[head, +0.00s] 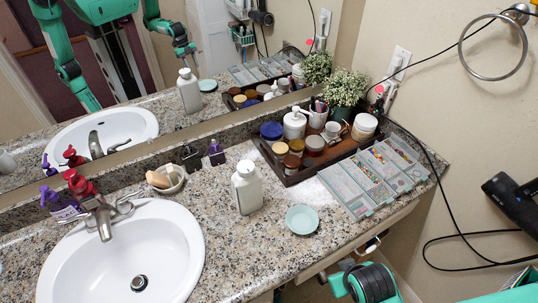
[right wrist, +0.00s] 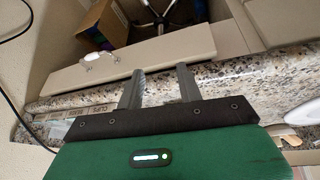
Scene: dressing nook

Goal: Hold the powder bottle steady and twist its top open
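The white powder bottle (head: 248,190) stands upright on the granite counter, right of the sink, with its white top (head: 245,167) on. Its reflection shows in the mirror. My right arm shows at the bottom edge of the head view, but its gripper is not clear there. In the right wrist view my right gripper (right wrist: 158,88) has its two grey fingers apart with nothing between them, above the counter's front edge and a drawer front. The bottle is not in that view. My left gripper is not in direct view.
A pale teal dish (head: 302,220) lies right of the bottle. A dark tray (head: 291,181) of jars stands behind, with flat patterned cases (head: 375,176) beside it. The sink (head: 120,260), red-topped dispenser (head: 80,184) and small bowl (head: 172,184) are left.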

